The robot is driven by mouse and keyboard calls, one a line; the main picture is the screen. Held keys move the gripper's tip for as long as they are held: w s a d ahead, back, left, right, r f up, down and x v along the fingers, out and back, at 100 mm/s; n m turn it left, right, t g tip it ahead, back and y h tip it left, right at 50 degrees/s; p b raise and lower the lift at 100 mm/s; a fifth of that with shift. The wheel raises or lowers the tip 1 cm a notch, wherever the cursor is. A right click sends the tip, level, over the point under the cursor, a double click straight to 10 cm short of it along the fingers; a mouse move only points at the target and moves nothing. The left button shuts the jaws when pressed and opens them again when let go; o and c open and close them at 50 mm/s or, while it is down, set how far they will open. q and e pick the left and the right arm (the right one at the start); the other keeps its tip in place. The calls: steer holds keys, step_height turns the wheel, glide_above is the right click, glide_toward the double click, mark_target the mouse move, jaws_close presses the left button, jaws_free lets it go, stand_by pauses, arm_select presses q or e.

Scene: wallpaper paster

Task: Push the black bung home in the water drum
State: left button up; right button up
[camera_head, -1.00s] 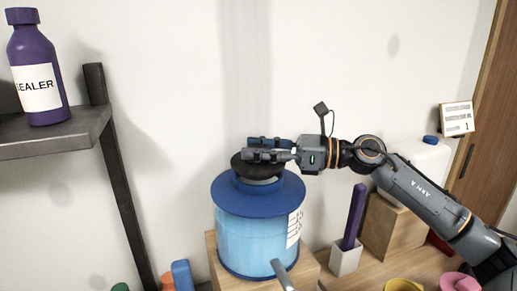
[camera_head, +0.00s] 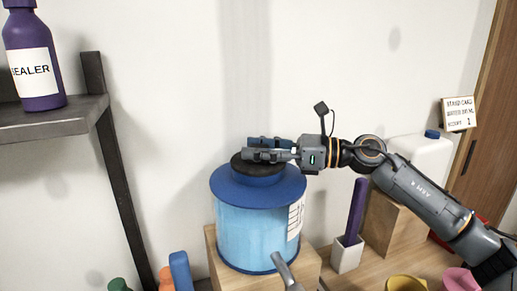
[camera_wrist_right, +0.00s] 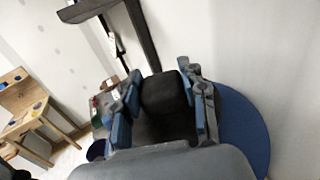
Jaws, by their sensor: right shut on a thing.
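The water drum (camera_head: 250,235) is light blue with a wide dark blue top rim, and stands on a wooden block. The black bung (camera_head: 243,166) sits over the drum's blue neck, seemingly level. My right gripper (camera_head: 268,149) is shut on the bung's upper part from the right side. In the right wrist view the black grip of the bung (camera_wrist_right: 163,92) is between my two blue-padded fingers, with the drum's blue rim (camera_wrist_right: 245,130) beyond. The fingers hide part of the bung, and how deep it sits cannot be seen.
A grey shelf (camera_head: 50,119) with a purple sealer bottle (camera_head: 35,60) is at the left. A white pot (camera_head: 346,255) with a purple stick and a white can (camera_head: 420,160) are on the right.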

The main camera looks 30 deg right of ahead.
steer(key=shift+f, duration=0.15)
steer(key=o, duration=1.4)
steer(key=shift+o, duration=0.2)
steer(key=v, duration=1.2)
